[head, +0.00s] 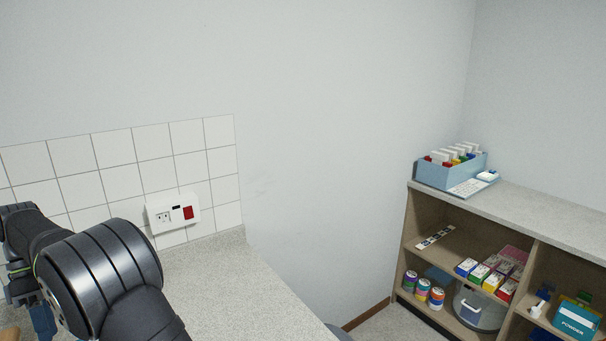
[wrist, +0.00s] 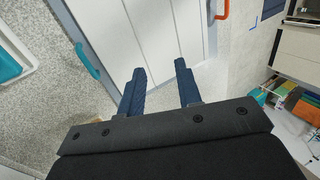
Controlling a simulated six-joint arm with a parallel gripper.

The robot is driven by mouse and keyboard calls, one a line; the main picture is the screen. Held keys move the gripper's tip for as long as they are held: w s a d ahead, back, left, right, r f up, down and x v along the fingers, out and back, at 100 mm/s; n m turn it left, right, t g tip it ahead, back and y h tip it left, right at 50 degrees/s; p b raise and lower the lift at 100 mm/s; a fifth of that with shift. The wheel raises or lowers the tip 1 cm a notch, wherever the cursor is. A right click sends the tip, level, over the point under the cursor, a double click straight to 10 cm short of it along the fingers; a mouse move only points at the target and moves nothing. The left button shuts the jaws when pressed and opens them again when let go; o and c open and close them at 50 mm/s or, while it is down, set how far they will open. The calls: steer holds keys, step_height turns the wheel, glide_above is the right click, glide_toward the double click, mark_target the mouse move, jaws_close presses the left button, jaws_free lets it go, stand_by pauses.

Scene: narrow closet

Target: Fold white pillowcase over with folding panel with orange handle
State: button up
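In the wrist view, my gripper (wrist: 160,70) is open, with two dark blue fingers apart and nothing between them. Beyond the fingertips lies a flat pale folding board with a white surface (wrist: 165,30). I cannot clearly tell the white pillowcase from the board's white panels. The orange handle (wrist: 226,8) shows at the top, right of the fingers, at the board's right side and apart from them. A teal handle (wrist: 86,60) sits on the board's left edge. In the head view, my arm covers the lower left, and the board and pillowcase are not visible.
A teal-lined white tray (wrist: 10,65) lies left of the board on the speckled counter (wrist: 60,110). In the head view, a wall socket with a red switch (head: 173,213) is behind the counter. A shelf unit (head: 530,215) with boxes and cans stands at right.

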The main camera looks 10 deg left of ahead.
steer(key=x, duration=1.1)
steer(key=shift+r, duration=0.1)
steer(key=v, duration=1.2)
steer(key=x, duration=1.1)
steer(key=shift+s+d+f, duration=0.1)
steer(key=shift+f, duration=0.2)
steer(key=s+d, duration=1.2)
steer(key=shift+s+d+r, duration=0.15)
steer(key=shift+s+d, duration=0.2)
steer(key=shift+s, duration=0.05)
steer(key=shift+s+d+f+t+y, duration=0.15)
steer(key=shift+f+t+y, duration=0.15)
steer(key=shift+t+y, duration=0.1)
steer(key=shift+s+d+f+t+y, duration=0.1)
steer(key=shift+d+f+t+y, duration=0.05)
steer(key=shift+f+t+y, duration=0.2)
